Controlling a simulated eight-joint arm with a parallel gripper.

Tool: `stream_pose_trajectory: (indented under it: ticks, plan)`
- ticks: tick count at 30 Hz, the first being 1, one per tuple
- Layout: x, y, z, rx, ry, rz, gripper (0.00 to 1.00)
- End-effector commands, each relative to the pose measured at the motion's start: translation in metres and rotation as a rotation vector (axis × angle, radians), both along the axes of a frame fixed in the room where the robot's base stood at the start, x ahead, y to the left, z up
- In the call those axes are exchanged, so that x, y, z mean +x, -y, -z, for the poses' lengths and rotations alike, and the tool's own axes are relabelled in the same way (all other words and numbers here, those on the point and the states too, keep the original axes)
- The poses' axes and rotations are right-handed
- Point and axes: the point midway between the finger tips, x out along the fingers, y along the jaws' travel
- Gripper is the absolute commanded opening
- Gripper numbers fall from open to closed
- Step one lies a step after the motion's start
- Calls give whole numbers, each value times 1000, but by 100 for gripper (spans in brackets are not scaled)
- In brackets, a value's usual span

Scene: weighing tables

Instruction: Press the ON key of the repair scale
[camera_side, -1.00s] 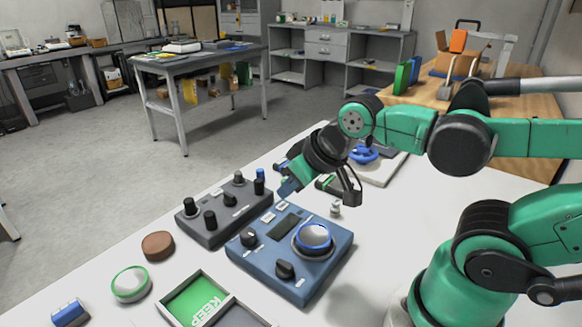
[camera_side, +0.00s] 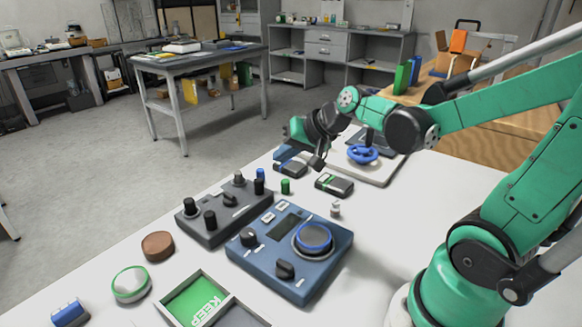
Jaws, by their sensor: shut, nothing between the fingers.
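A blue box (camera_side: 285,275) with a dark display, light keys, black knobs and a blue-rimmed round top (camera_side: 314,238) stands on the white table; it looks like a scale. I cannot read its labels or tell which key is ON, nor confirm that it is the repair scale. My gripper (camera_side: 316,162) is shut and empty. It is beyond the blue box, near small dark devices at the table's far edge, and appears apart from the blue box. Whether its tips touch anything there cannot be told.
A grey box (camera_side: 222,222) with black knobs stands left of the blue box. A green-marked dark block (camera_side: 334,184), a green cylinder (camera_side: 285,186) and a small metal weight (camera_side: 335,209) stand beyond. A KEEP tray (camera_side: 196,303) is in front. A blue ring-shaped object (camera_side: 363,154) lies farther back.

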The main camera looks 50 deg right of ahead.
Motion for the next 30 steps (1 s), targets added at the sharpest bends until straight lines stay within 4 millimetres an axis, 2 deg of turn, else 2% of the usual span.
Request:
stream_pose_trajectory:
  ticks: [7,21,30]
  plan:
    - [1,0,9,-2,-1,-1,0]
    - [0,0,64,-2,-1,-2,0]
    - [0,0,84,-2,-3,-2,0]
